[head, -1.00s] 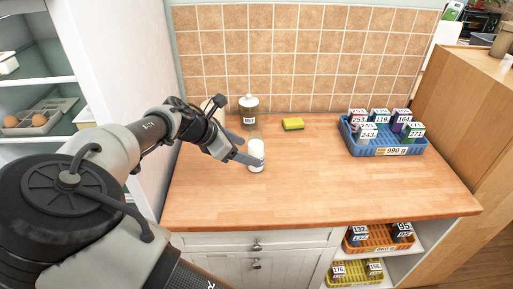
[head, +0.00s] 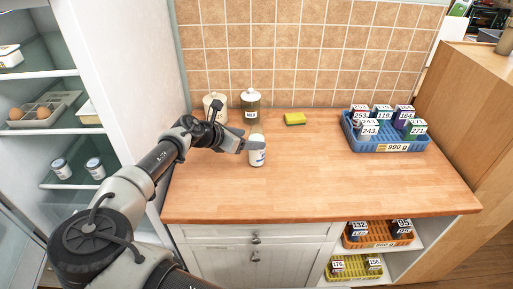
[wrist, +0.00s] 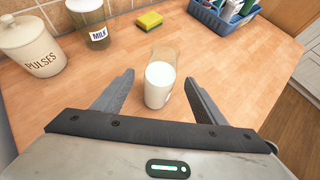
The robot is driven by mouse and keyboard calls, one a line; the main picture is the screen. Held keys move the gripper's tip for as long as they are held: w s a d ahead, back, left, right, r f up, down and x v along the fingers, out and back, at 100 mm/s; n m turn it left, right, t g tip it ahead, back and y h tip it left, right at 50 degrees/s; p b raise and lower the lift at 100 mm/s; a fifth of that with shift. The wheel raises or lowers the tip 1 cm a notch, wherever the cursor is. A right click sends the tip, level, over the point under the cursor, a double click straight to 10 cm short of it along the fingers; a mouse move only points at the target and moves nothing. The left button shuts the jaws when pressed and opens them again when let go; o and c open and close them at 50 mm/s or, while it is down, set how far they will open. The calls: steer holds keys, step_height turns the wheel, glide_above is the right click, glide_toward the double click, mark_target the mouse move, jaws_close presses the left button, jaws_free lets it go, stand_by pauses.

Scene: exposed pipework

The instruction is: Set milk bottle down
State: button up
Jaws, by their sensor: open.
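The milk bottle (head: 257,157) is white with a small label and stands upright on the wooden counter (head: 330,190). In the wrist view the bottle (wrist: 158,90) sits between the two fingers. A clear gap shows on its right side and a smaller one on its left. My gripper (head: 252,146) is open around the bottle; in the wrist view its fingers (wrist: 158,95) are spread. A pale see-through shape shows just behind the white part; I cannot tell whether it is the bottle's upper part. One finger partly covers the bottle in the head view.
Behind stand a jar labelled MILK (head: 251,105) and a cream PULSES canister (wrist: 30,48). A yellow-green sponge (head: 295,119) lies near the tiled wall. A blue basket (head: 390,146) of numbered boxes stands at right. An open fridge (head: 60,110) is at left. The counter's middle is clear.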

steer(key=shift+f+p+x, duration=0.15)
steer(key=shift+x, duration=1.2)
steer(key=shift+f+p+x, duration=0.15)
steer(key=shift+x, duration=1.2)
steer(key=shift+s+a, duration=0.15)
steer(key=shift+s, duration=0.05)
steer(key=c, duration=1.3)
steer(key=shift+r, duration=0.15)
steer(key=c, duration=0.3)
steer(key=shift+c, duration=0.2)
steer(key=shift+r, duration=0.15)
